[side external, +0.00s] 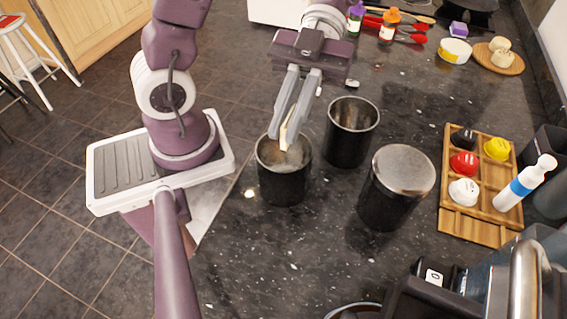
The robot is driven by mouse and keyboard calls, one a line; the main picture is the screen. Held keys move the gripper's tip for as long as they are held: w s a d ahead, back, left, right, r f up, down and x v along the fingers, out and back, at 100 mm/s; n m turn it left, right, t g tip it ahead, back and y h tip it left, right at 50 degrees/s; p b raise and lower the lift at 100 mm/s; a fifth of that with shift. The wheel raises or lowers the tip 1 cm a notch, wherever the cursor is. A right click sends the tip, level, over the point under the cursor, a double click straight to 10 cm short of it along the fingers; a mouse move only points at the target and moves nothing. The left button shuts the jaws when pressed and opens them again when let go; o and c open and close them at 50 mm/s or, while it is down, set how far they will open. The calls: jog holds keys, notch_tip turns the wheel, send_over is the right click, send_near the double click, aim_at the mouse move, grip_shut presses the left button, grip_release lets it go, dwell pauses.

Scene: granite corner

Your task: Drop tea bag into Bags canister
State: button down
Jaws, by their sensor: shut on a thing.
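My gripper (284,136) points down over the mouth of the left dark canister. It is shut on a small pale tea bag (289,131), which hangs at the fingertips around rim level of that canister. The left canister (284,186) is open at the top. A second open dark canister (347,149) stands behind it to the right. A third dark canister (382,206) has a metal lid on. No readable label shows on any canister, so I cannot tell which one is Bags.
A wooden tray (480,233) with several coloured capsules stands at right, with a white and blue bottle (526,183) on it. Bottles (388,25), red utensils (403,37) and a round board (499,62) lie at the back. A dark machine (440,290) fills the front right.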

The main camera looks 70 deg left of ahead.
aim_at(287, 147)
jog(key=shift+f, duration=2.75)
jog(key=c, duration=1.4)
grip_release()
jog(key=v, duration=0.7)
